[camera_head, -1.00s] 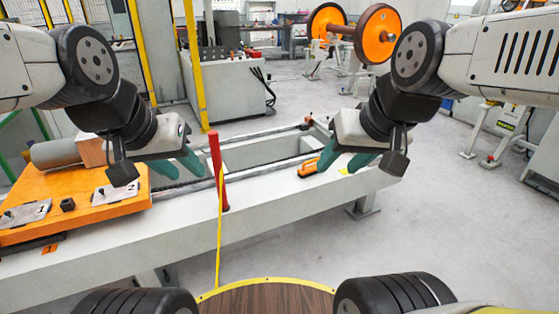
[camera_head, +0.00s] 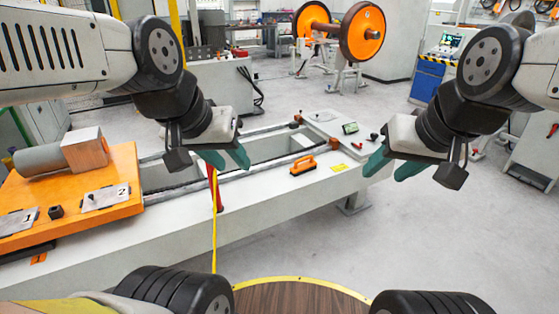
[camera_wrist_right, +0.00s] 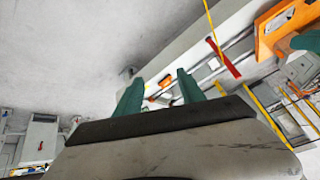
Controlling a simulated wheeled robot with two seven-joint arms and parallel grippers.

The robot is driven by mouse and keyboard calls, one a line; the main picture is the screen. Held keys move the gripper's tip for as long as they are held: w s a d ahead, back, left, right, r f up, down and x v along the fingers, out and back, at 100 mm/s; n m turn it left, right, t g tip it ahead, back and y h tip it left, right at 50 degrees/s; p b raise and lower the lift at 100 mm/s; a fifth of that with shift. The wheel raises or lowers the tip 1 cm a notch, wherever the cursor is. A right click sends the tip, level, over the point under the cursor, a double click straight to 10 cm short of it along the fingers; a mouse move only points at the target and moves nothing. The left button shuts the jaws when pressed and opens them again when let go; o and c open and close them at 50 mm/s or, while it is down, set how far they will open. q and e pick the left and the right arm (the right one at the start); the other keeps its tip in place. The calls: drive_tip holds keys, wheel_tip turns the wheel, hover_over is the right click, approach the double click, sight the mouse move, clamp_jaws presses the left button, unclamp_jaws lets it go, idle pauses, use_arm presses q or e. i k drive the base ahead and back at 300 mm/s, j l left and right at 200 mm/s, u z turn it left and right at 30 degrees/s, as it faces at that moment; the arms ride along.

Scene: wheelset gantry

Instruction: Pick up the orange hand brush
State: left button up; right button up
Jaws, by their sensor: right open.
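The orange hand brush (camera_head: 303,165) lies on the pale bench, with an orange handle and dark underside. In the head view it sits between my two grippers, touching neither. My right gripper (camera_head: 388,170) is open and empty, to the right of the brush near the bench's right end. Its two teal fingers stand apart in the right wrist view (camera_wrist_right: 158,88), with a small orange thing between them that may be the brush. My left gripper (camera_head: 232,160) is left of the brush. Its teal fingers look apart, with nothing seen between them.
A red upright handle (camera_head: 214,190) stands at the bench's front edge, partly behind my left gripper. An orange board (camera_head: 120,205) with numbered plates lies at left. A green-screened device (camera_head: 350,128) and small red parts lie behind the brush. A wheelset (camera_head: 340,30) stands farther back.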

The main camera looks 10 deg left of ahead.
sight(306, 167)
drive_tip(key=i+l+u, duration=0.35)
drive_tip(key=i, duration=0.45)
drive_tip(key=i+l+u, duration=0.4)
drive_tip(key=i+l, duration=0.3)
drive_tip(key=i+l+u, duration=0.35)
drive_tip(key=i+l, duration=0.3)
drive_tip(key=l, duration=0.25)
